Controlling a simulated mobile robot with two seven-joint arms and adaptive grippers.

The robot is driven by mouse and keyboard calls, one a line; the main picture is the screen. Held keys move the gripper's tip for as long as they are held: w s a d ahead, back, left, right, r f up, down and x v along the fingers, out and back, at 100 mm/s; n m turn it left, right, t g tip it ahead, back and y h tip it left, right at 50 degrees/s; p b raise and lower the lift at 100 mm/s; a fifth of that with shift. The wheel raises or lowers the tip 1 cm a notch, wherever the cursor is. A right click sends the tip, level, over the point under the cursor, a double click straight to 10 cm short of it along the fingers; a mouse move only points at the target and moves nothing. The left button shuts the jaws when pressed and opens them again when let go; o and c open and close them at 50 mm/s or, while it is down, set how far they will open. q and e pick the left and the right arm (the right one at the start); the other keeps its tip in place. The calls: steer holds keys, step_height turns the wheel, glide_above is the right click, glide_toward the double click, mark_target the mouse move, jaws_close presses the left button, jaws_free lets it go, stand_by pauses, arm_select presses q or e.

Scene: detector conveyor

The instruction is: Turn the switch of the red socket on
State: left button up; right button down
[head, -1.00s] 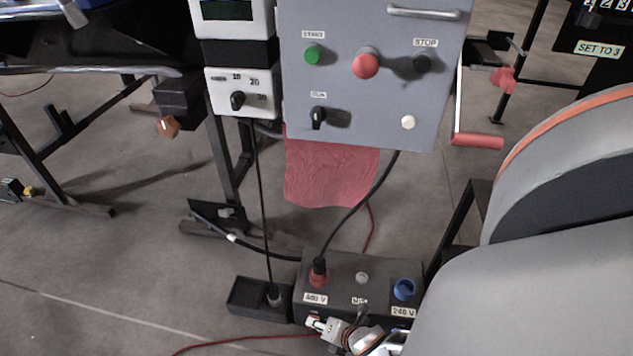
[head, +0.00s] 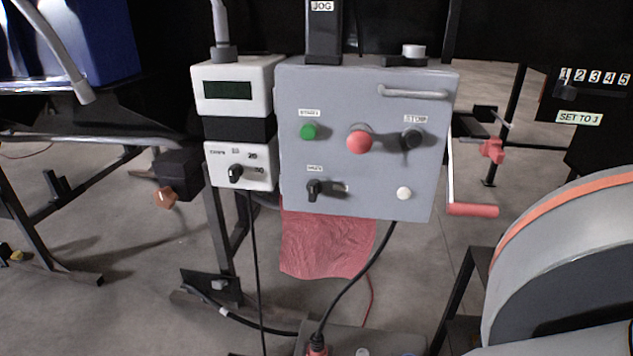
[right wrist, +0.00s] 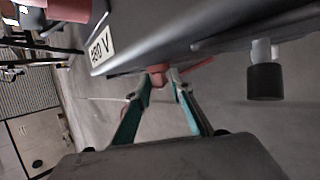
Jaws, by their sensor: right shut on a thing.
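The red socket (head: 317,350), with a black cable plugged in, is cut by the bottom edge of the head view. Its dark socket box (head: 345,338) shows only its upper part there. In the right wrist view the box's edge bears a 480 V label (right wrist: 103,52). A small red piece (right wrist: 157,74), seemingly the switch, sits below the box edge by that label. My right gripper (right wrist: 161,82) has its fingertips closed around this red piece, seen only in the right wrist view. Whether the switch has turned cannot be told. My left gripper is in neither current view.
A grey control panel (head: 385,85) with buttons stands behind the box, a red cloth (head: 325,245) below it. A red-handled crank (head: 472,210) is at its right. A black-capped knob (right wrist: 265,80) hangs right of my gripper. Open floor lies left.

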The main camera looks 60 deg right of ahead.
steer(key=shift+w+a, duration=0.1)
steer(key=c, duration=2.1)
jaws_free()
steer(key=v, duration=1.2)
